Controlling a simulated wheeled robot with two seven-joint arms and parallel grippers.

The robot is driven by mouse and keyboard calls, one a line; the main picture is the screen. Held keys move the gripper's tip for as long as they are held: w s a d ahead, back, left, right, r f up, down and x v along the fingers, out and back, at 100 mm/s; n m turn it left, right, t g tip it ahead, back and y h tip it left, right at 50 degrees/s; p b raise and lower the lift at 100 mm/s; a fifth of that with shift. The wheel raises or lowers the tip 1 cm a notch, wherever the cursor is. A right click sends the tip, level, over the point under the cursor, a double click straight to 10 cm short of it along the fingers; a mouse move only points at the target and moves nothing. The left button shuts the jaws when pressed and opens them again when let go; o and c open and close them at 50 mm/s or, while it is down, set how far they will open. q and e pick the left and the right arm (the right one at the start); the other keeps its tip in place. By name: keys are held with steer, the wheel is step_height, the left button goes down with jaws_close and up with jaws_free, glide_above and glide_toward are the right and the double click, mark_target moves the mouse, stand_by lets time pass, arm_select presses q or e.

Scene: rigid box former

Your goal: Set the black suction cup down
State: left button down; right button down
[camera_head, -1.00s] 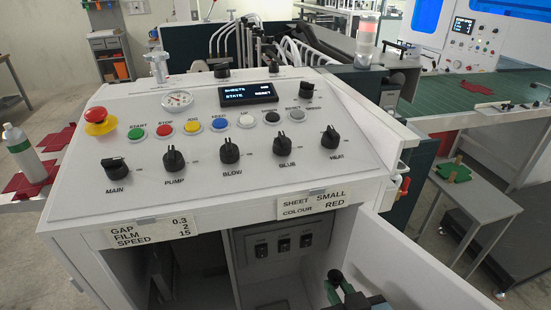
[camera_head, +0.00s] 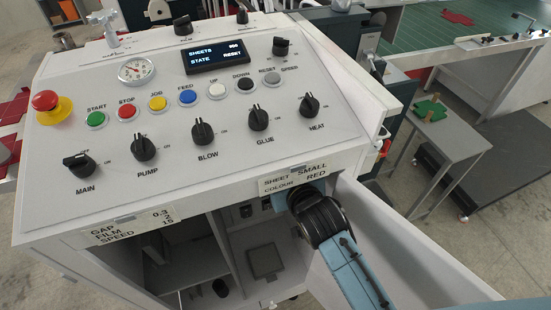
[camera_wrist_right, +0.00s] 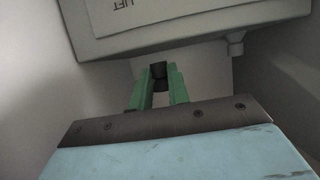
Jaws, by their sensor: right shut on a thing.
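My right gripper (camera_wrist_right: 158,82) shows in the right wrist view with its green fingers shut on the black suction cup (camera_wrist_right: 159,69), a small dark cylinder between the fingertips. A pale surface lies behind the cup; I cannot tell whether they touch. In the head view my right arm reaches into the open cabinet (camera_head: 190,262) below the control panel, and its fingers and the held cup are hidden there. My left gripper is in neither current view.
The open white door (camera_head: 405,255) stands just right of my right arm. The control panel (camera_head: 215,120) with knobs and buttons overhangs the cabinet. A grey square (camera_head: 265,262) and a small dark object (camera_head: 220,288) show inside. A panel marked LIFT (camera_wrist_right: 150,15) is close above my fingers.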

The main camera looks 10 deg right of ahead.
steer(key=shift+w+a, duration=0.15)
steer(key=shift+w, duration=0.65)
steer(key=w, duration=0.3)
steer(key=shift+w+a, duration=0.3)
steer(key=shift+s+f, duration=0.1)
steer(key=shift+f, duration=0.6)
steer(key=shift+s, duration=0.1)
steer(key=shift+f, duration=0.1)
steer(key=shift+f, duration=0.15)
steer(key=c, duration=1.3)
jaws_free()
